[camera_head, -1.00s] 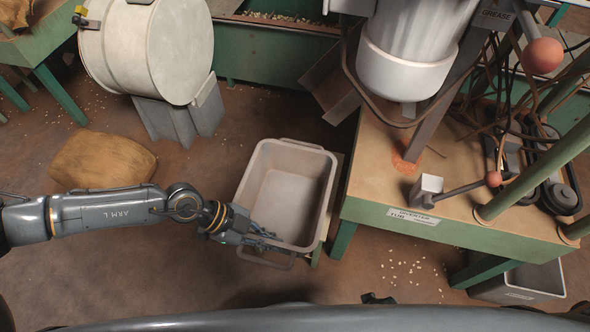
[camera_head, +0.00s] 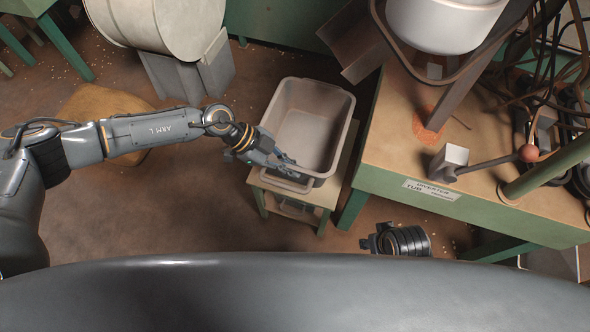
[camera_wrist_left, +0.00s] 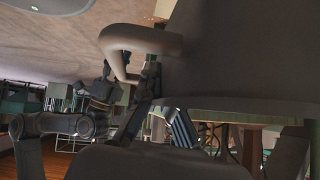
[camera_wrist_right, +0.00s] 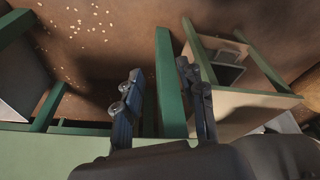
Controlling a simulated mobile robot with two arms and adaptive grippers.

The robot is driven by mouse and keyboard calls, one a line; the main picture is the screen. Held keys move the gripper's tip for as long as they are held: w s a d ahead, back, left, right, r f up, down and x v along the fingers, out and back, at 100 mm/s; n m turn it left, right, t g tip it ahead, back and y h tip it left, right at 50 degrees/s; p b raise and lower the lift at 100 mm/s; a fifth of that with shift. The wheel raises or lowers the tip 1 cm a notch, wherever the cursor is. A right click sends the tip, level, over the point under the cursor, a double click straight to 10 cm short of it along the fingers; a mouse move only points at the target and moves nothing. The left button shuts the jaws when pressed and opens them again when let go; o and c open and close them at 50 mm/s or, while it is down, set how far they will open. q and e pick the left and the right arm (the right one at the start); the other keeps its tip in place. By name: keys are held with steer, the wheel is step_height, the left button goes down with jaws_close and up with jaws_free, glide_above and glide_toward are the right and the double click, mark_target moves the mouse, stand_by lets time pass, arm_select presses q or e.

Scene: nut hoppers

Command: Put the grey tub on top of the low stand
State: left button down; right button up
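The grey tub (camera_head: 342,140) is upright over the low stand (camera_head: 318,190), which has a wooden top and green legs. I cannot tell whether its base rests on the top or hangs just above it. My left gripper (camera_head: 283,161) is at the tub's near rim; in the left wrist view its fingers (camera_wrist_left: 130,85) close around the looped handle (camera_wrist_left: 145,38). My right gripper (camera_wrist_right: 162,105) is open and empty, with the stand's wooden top (camera_wrist_right: 240,108) beyond it; in the head view only part of its wrist shows.
A green-framed workbench (camera_head: 400,150) stands right of the stand, with a post and a lever on top. A large pale drum (camera_head: 160,18) is at the back left. A tan sack (camera_head: 100,107) lies on the floor behind my left arm.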

arm_select(q)
steer(key=w+f+b, duration=0.1)
steer(key=f, duration=0.1)
steer(key=w+d+f+b, duration=0.1)
steer(key=w, duration=0.1)
steer(key=shift+f, duration=0.4)
steer(key=shift+w+f+b, duration=0.4)
steer(key=shift+w+f, duration=0.05)
steer(key=shift+f, duration=0.05)
step_height(320, 180, down, 3)
steer(key=shift+w+d+f+b, duration=0.1)
steer(key=shift+b, duration=0.85)
arm_select(e)
steer(key=v, duration=0.9)
steer(key=shift+w+t, duration=0.3)
steer(key=shift+w, duration=0.05)
arm_select(q)
steer(key=c, duration=1.9)
jaws_free()
steer(key=shift+f, duration=0.1)
steer(key=o, duration=0.4)
arm_select(e)
steer(key=shift+d+r, duration=0.1)
